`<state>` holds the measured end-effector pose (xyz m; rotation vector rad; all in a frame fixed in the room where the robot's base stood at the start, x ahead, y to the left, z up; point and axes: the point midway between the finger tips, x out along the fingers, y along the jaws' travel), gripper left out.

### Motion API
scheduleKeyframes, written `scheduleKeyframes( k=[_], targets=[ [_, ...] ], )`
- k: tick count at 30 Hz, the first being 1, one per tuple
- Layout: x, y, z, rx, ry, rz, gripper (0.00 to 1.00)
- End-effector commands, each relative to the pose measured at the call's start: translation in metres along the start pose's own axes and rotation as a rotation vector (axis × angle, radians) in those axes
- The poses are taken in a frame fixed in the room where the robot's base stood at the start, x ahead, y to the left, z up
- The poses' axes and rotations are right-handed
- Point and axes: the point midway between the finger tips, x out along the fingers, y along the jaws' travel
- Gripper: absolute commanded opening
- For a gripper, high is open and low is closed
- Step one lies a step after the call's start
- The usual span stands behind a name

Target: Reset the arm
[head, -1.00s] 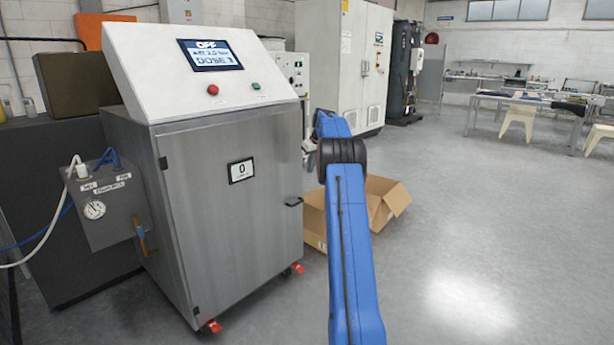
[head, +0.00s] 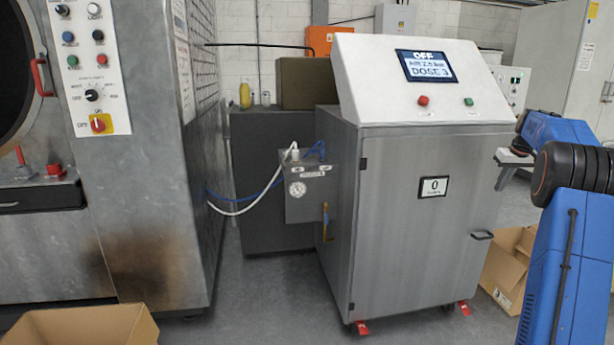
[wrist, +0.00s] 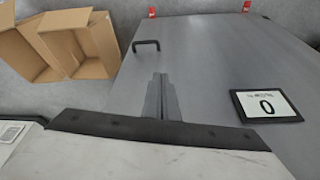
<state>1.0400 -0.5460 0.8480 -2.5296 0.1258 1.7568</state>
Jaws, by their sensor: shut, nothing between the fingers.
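My blue arm (head: 560,250) stands at the right edge of the head view, in front of the right side of the ozone machine (head: 410,210). My gripper (wrist: 162,80) shows in the wrist view as two grey fingers close together, shut and empty. In that view the machine's grey door (wrist: 215,60), its black handle (wrist: 147,45) and the "0" display (wrist: 266,105) lie beyond the fingers. I cannot tell the gap between fingers and door. The machine's screen (head: 426,66) reads OFF and DOSE 3.
A large washer (head: 150,200) with a control panel (head: 92,65) stands at the left. Open cardboard boxes lie at the lower left (head: 85,325) and behind my arm (head: 508,265). A gauge box (head: 306,190) with hoses hangs beside the machine. A strip of floor (head: 270,310) is clear.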

Motion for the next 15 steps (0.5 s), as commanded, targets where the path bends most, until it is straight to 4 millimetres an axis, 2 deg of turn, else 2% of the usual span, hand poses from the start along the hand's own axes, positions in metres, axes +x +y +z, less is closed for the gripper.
scheduleKeyframes(
  k=[1,3,8,15],
  targets=[
    [-0.013,-0.02,0.004,-0.004,0.001,-0.001,0.0],
    [-0.029,-0.044,0.011,-0.007,0.002,-0.001,0.0],
    [-0.061,-0.099,0.032,-0.013,0.002,-0.001,0.0],
    [-0.103,-0.175,0.078,-0.022,0.006,-0.002,0.0]
  ],
)
